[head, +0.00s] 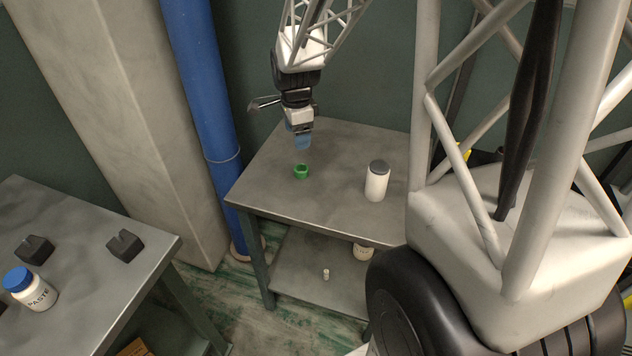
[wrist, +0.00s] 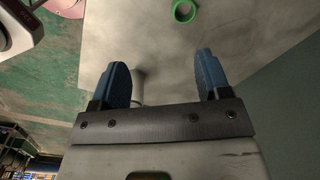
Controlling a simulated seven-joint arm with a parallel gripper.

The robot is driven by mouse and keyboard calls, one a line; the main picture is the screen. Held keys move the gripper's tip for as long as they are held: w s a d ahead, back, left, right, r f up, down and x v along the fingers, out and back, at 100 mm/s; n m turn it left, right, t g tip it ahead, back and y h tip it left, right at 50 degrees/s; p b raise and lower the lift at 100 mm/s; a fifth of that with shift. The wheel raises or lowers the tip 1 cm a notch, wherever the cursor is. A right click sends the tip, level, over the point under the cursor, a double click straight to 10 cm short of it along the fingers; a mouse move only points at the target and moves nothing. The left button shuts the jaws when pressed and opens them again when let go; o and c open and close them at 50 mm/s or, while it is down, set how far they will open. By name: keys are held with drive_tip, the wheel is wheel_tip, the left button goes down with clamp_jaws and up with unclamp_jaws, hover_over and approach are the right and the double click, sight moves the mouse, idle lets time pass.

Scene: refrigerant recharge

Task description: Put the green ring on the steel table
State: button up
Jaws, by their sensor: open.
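The green ring (head: 301,172) lies on the steel table (head: 330,198), near the middle of its left half. It also shows at the top of the wrist view (wrist: 184,11), beyond my fingertips and apart from them. My gripper (head: 302,142) is above the table, just over and behind the ring in the head view. In the wrist view my gripper's two blue fingers (wrist: 163,75) are spread apart with nothing held between them.
A white canister with a grey lid (head: 377,181) stands on the same table, right of the ring. A second table (head: 95,245) at left holds a blue-capped paste jar (head: 30,289) and two dark blocks (head: 125,246). A blue pipe (head: 203,100) rises behind the steel table's left side.

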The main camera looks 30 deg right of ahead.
drive_tip(key=s+a+r+n, duration=0.3)
drive_tip(key=s+n, duration=0.3)
drive_tip(key=s, duration=0.4)
drive_tip(key=s+a+r+n+t, duration=0.1)
drive_tip(key=s+a+r+n, duration=0.2)
drive_tip(key=s, duration=0.6)
drive_tip(key=s+a+r+n+t, duration=0.1)
drive_tip(key=s+a+r+n, duration=0.2)
drive_tip(key=s+n, duration=0.6)
wheel_tip(320, 180, up, 3)
drive_tip(key=shift+s+f+n, duration=0.1)
drive_tip(key=shift+s+n, duration=0.3)
drive_tip(key=shift+s, duration=0.45)
